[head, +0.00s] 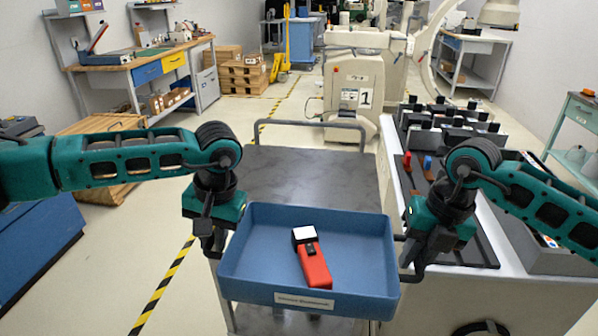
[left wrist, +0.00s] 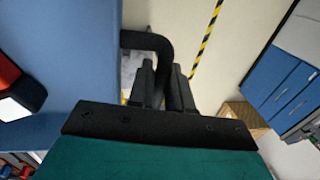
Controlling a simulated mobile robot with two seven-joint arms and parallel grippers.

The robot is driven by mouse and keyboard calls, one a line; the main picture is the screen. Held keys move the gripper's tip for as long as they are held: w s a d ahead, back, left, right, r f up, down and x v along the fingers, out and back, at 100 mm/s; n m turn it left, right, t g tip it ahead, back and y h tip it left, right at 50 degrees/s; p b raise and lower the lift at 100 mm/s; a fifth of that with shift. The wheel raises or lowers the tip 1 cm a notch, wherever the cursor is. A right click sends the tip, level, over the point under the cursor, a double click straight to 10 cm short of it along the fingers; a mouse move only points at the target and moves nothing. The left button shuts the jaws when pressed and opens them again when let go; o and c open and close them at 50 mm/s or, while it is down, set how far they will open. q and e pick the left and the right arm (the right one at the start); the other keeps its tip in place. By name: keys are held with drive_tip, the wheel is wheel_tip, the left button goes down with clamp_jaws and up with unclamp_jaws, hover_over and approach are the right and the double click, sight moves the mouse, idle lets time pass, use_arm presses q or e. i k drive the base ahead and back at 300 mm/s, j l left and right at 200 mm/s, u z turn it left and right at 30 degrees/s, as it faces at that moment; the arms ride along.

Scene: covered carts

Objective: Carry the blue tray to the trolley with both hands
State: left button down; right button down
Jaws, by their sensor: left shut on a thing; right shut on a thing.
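The blue tray (head: 350,282) is held up between my two grippers, roughly level, with a label on its front wall. A red and black device with a white top (head: 314,262) lies inside it. My left gripper (head: 207,240) is shut on the tray's left handle; in the left wrist view the fingers (left wrist: 162,85) close around the black handle (left wrist: 150,42). My right gripper (head: 415,262) is shut on the handle at the tray's right side. The trolley (head: 310,170), with a dark grey top and a push bar, stands just behind and below the tray, partly hidden by it.
A white counter (head: 520,285) with dark devices stands close on the right. A workbench (head: 140,70) and pallets with boxes (head: 242,72) are at the back left. A white machine (head: 352,88) stands behind the trolley. Floor left of the trolley is clear along a yellow-black stripe (head: 165,280).

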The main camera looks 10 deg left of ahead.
sight(305, 199)
drive_tip(key=i+j, duration=0.1)
drive_tip(key=i, duration=0.45)
drive_tip(key=i+j, duration=0.15)
drive_tip(key=i, duration=0.35)
